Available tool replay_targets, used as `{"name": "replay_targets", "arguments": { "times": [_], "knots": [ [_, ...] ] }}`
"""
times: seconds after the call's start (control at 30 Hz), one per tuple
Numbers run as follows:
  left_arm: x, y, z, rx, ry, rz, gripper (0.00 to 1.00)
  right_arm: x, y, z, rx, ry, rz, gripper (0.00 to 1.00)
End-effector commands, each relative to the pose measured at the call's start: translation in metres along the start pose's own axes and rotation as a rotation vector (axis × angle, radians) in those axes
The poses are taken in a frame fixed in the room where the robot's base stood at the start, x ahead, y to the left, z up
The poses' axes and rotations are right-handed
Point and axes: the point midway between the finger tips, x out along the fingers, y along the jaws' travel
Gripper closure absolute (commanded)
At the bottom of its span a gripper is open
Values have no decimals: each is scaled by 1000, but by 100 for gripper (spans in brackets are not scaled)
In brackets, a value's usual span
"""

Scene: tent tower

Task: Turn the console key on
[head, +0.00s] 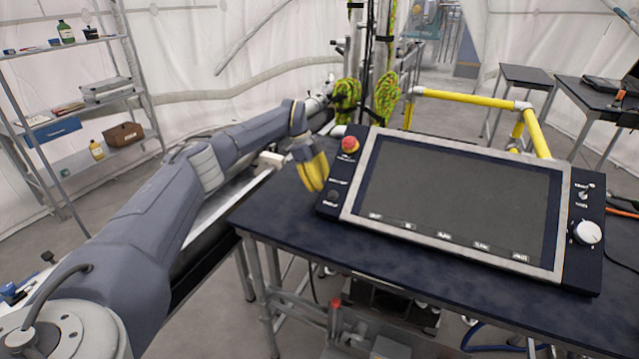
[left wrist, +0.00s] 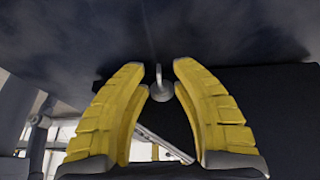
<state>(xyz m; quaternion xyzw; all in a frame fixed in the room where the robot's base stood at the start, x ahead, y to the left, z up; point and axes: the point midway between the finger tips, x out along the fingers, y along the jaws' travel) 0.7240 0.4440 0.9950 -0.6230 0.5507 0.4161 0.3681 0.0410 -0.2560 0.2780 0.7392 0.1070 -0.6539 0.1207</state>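The console (head: 455,200) is a dark tilted panel with a large grey-framed screen, lying on the dark table. My left gripper (head: 319,188) has yellow fingers and points down at the console's left edge, below the red button. In the left wrist view my left gripper (left wrist: 162,68) is open, with a gap between its fingertips. A small silver key (left wrist: 159,82), upright on a round metal base, shows in that gap. I see no clear contact between fingers and key. In the head view the key cannot be made out near the fingers. My right gripper is not in view.
A red button (head: 350,144) sits at the console's upper left, close to my left fingers. A white knob (head: 587,232) and toggle switches are on its right side. A yellow rail (head: 470,98) stands behind. The table front (head: 400,262) is bare.

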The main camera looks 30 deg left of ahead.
Motion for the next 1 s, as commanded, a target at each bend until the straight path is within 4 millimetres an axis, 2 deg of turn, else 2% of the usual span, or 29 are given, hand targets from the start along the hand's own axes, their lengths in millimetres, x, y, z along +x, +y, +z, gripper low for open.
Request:
{"name": "replay_targets", "arguments": {
  "times": [0.07,0.3,0.33,1.0],
  "knots": [
    [0,0,0,0,0,0,71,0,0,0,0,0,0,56],
    [0,0,0,0,0,0,99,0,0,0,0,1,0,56],
    [0,0,0,0,0,0,100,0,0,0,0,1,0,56],
    [0,1,0,17,0,-40,100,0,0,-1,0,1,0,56]
  ]
}}
